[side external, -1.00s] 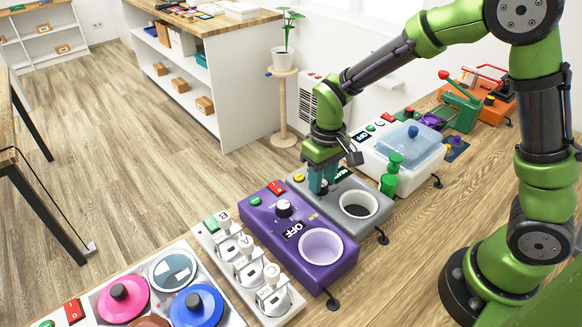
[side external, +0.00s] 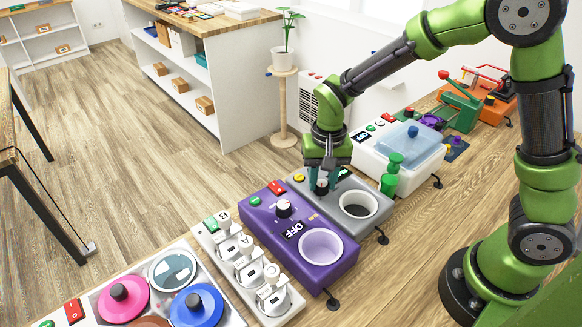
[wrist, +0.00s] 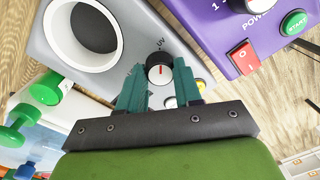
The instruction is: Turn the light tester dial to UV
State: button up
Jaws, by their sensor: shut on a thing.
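The light tester is a grey box (side external: 338,217) with a round white-rimmed cup (side external: 358,203), in the middle of the bench row. Its dial (wrist: 160,67) has a white top with a red mark, and a "UV" label stands just above it in the wrist view. The mark lies roughly in line with the label; I cannot tell its exact setting. My gripper (wrist: 159,76) points down, its teal fingers shut on the dial from both sides. In the side view, my gripper (side external: 321,188) stands at the dial. The tester's display is partly hidden behind it.
A purple machine (side external: 262,222) reading "OFF" stands close on the left. A white machine with a blue lid (side external: 413,143) and a green dumbbell-shaped thing (side external: 391,172) stand on the right. A yellow button (side external: 299,178) sits near my fingers.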

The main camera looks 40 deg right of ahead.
aim_at(324, 182)
dwell(0.3)
jog(key=o, duration=1)
jog(key=shift+o, duration=0.2)
notch_tip(324, 182, up, 17)
jog(key=shift+s+d, duration=0.15)
jog(key=shift+d, duration=0.1)
jog(key=s+d+r+n+t+y, duration=0.1)
jog(key=s+d+n+t, duration=0.2)
jog(key=s+t, duration=0.4)
jog(key=s, duration=0.6)
jog(key=shift+s+d+y, duration=0.2)
jog(key=shift+d+y, duration=0.1)
jog(key=shift+d, duration=0.1)
